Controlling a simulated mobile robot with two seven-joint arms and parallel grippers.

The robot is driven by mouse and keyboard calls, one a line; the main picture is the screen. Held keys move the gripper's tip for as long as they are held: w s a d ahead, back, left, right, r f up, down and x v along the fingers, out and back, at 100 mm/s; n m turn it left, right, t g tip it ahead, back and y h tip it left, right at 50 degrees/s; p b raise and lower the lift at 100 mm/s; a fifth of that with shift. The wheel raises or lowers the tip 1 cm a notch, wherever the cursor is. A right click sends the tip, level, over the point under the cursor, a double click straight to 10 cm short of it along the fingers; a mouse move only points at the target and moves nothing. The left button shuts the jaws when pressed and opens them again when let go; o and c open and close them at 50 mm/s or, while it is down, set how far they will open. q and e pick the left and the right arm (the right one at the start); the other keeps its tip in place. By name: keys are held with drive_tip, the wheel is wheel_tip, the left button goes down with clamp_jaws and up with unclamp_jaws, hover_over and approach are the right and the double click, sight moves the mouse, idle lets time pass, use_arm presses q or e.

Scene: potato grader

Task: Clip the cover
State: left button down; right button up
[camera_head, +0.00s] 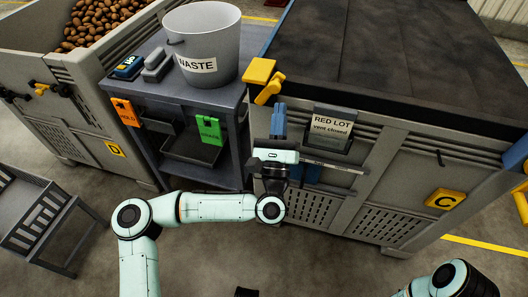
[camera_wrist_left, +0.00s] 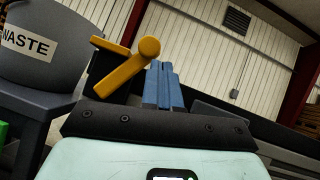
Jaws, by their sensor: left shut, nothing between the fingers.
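A dark cover (camera_head: 400,45) lies over the top of crate C (camera_head: 375,165). A yellow clip (camera_head: 261,73) with a lever sits at the crate's near left top corner; it also shows in the left wrist view (camera_wrist_left: 130,66), left of my fingers. My left gripper (camera_head: 279,112) is shut and empty, its blue fingers pointing up just below the lever. In the left wrist view the shut fingers (camera_wrist_left: 163,85) stand beside the lever; whether they touch it I cannot tell. My right arm shows at the bottom right, its gripper out of view.
A card reading "RED LOT vent closed" (camera_head: 331,128) hangs on the crate front. A grey bench (camera_head: 205,100) left of the crate bears a waste bucket (camera_head: 205,35). A crate of potatoes (camera_head: 95,80) and a grey rack (camera_head: 38,215) stand further left. Floor is clear in front.

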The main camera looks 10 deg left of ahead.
use_arm(q)
drive_tip(key=a+v, duration=0.1)
drive_tip(key=v, duration=1)
drive_tip(key=shift+d+f, duration=0.3)
use_arm(e)
drive_tip(key=shift+w+a+r, duration=0.1)
drive_tip(key=shift+w+r, duration=0.25)
drive_tip(key=shift+w, duration=0.05)
